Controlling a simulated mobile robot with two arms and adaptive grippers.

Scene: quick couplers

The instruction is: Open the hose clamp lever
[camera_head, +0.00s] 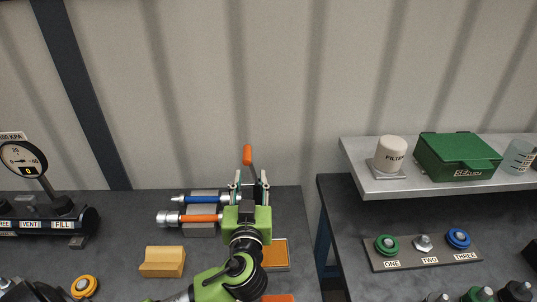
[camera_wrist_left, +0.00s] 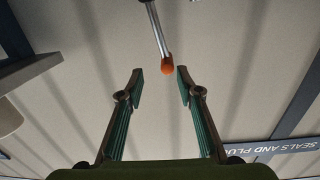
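The hose clamp lever is a thin grey rod with an orange tip (camera_head: 247,154). It stands up in the head view just beyond my left gripper (camera_head: 250,185). In the left wrist view the lever (camera_wrist_left: 157,30) comes down from the top edge, and its orange end lies ahead of the gap between my left fingertips (camera_wrist_left: 160,85). The fingers are apart with nothing between them, and I see no contact with the lever. The clamp body at the lever's foot is hidden behind my gripper. My right gripper is not in view.
Blue (camera_head: 202,198) and orange (camera_head: 200,218) hose parts lie on grey blocks left of my gripper. A yellow block (camera_head: 163,262) sits nearer. A gauge (camera_head: 22,158) stands at far left. At right, a raised shelf (camera_head: 365,182) holds a green box (camera_head: 457,152).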

